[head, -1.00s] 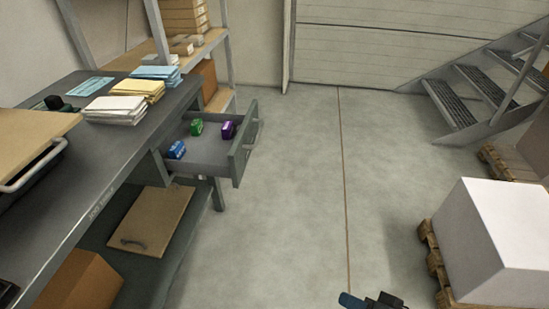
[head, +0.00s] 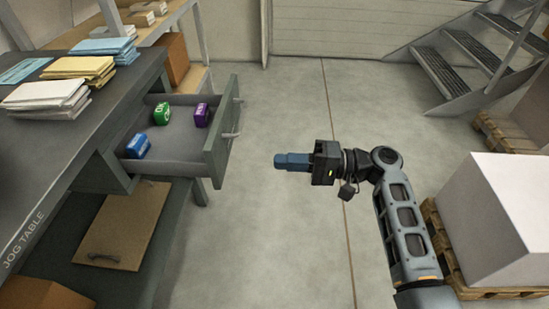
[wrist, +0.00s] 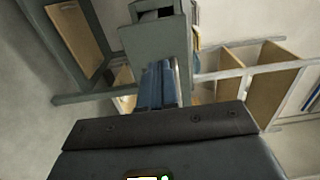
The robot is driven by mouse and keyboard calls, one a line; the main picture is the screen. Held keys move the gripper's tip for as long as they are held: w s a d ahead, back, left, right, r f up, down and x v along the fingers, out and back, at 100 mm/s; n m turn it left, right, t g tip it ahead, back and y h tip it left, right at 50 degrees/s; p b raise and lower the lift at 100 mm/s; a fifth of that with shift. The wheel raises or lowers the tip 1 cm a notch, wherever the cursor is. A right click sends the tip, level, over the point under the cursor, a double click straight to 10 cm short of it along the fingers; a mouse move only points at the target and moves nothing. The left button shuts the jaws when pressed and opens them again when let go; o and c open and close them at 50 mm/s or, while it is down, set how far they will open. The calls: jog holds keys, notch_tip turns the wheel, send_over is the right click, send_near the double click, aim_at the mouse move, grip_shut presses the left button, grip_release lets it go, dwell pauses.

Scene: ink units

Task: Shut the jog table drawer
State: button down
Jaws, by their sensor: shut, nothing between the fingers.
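The jog table (head: 60,165) stands at the left in the head view. In the wrist view the blue fingers (wrist: 158,85) point toward the drawer front, seen at an unusual angle.
Stacks of white (head: 45,97), yellow (head: 80,68) and blue paper (head: 103,47) lie on the tabletop. A white block on a pallet (head: 500,220) stands at the right, beside my arm. Metal stairs (head: 465,65) rise at the back right. The floor between is clear.

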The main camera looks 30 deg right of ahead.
aim_at(218, 159)
jog(key=b+x, duration=0.1)
jog(key=x, duration=1.1)
jog(key=shift+s, duration=0.1)
